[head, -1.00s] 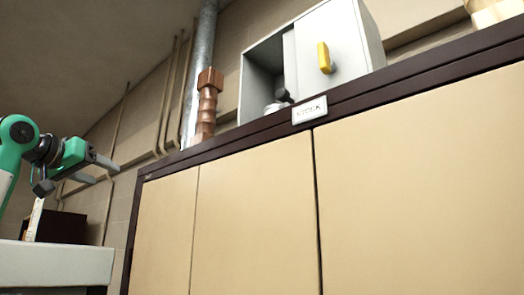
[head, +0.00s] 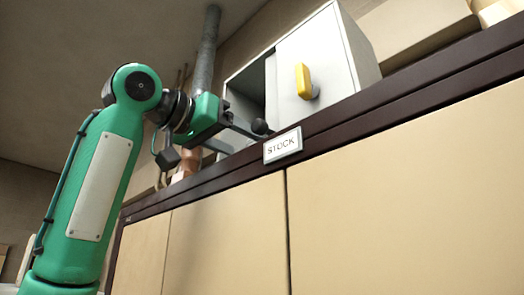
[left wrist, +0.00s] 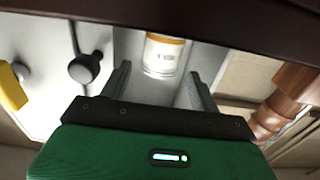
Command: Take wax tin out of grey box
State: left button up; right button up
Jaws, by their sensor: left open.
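The grey box (head: 318,52) stands on top of the cabinet in the head view, its left part open and its right part covered by a panel with a yellow handle (head: 303,82). In the left wrist view a pale, labelled cylinder with an orange-yellow band, which looks like the wax tin (left wrist: 163,57), shows between my fingers. I cannot tell how far beyond the fingertips it is. My left gripper (head: 236,136) is open at the box's open part, and it also shows in the left wrist view (left wrist: 158,72). The tin is hidden in the head view. My right gripper is not in view.
A dark round knob (left wrist: 85,68) on a stem stands close beside my fingers. A copper-coloured stepped piece (left wrist: 285,98) is on the other side, near a grey pipe (head: 207,50). The cabinet's dark top edge (head: 370,108) carries a STOCK label (head: 282,146).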

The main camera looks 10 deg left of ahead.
pick_arm(q)
jog(key=shift+w+d, duration=0.1)
jog(key=shift+w+r, duration=0.1)
jog(key=shift+r, duration=0.05)
jog(key=p+x, duration=0.3)
jog(key=p, duration=0.1)
jog(key=shift+w+r, duration=0.1)
jog(key=shift+w, duration=0.3)
jog(key=shift+w+d, duration=0.4)
jog(key=shift+w, duration=0.05)
jog(key=shift+s, duration=0.1)
jog(key=shift+f, duration=0.2)
jog(key=c, duration=0.7)
jog(key=shift+c, duration=1)
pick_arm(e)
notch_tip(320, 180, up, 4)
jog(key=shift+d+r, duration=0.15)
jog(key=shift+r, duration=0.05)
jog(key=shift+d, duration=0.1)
